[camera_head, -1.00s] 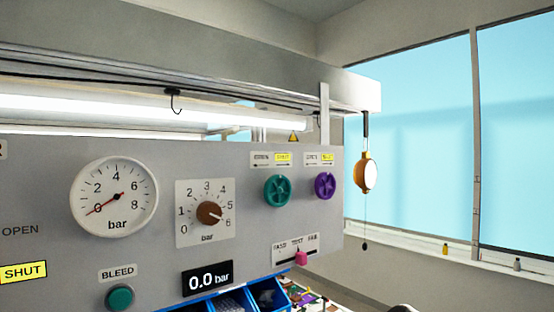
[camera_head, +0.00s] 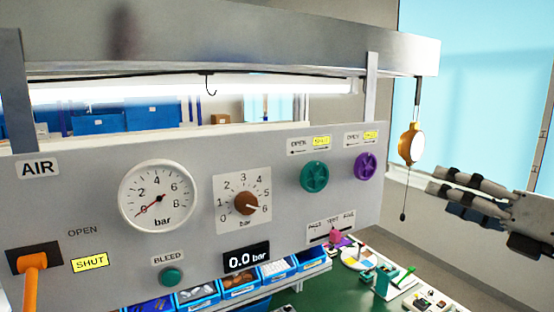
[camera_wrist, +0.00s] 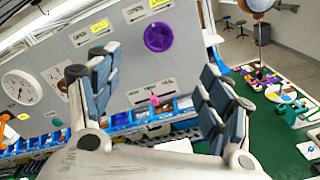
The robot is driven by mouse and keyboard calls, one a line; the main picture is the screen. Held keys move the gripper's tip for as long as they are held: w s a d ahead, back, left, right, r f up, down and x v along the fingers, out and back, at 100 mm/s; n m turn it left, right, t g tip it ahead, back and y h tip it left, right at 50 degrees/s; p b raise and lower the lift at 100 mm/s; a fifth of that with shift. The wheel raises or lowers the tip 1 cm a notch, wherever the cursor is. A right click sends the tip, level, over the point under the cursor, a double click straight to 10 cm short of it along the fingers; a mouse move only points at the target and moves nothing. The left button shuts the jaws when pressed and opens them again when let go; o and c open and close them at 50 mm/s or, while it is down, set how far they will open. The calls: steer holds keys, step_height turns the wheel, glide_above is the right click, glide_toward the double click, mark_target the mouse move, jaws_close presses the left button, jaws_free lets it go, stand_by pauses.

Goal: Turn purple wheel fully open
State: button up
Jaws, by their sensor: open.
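The purple wheel (camera_head: 365,167) is mounted at the right end of the grey panel, below an OPEN/SHUT label (camera_head: 361,137) whose SHUT side is lit yellow. In the wrist view the purple wheel (camera_wrist: 158,37) lies ahead, above the gap between my fingers. My gripper (camera_wrist: 150,90) is open and empty, with its fingers spread wide. In the head view my gripper (camera_head: 440,182) is at the right, apart from the wheel and pointing left toward the panel.
A teal wheel (camera_head: 314,177) sits just left of the purple one. A hanging yellow-rimmed device (camera_head: 411,144) dangles between my gripper and the panel's right edge. A pink-knobbed selector (camera_head: 336,234) is below. Blue bins (camera_head: 241,283) and a green bench (camera_head: 345,290) lie under the panel.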

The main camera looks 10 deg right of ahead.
mark_target(368, 166)
steer(key=p+x, duration=0.2)
steer(key=x, duration=1.5)
steer(key=shift+a, duration=0.15)
steer(key=c, duration=1)
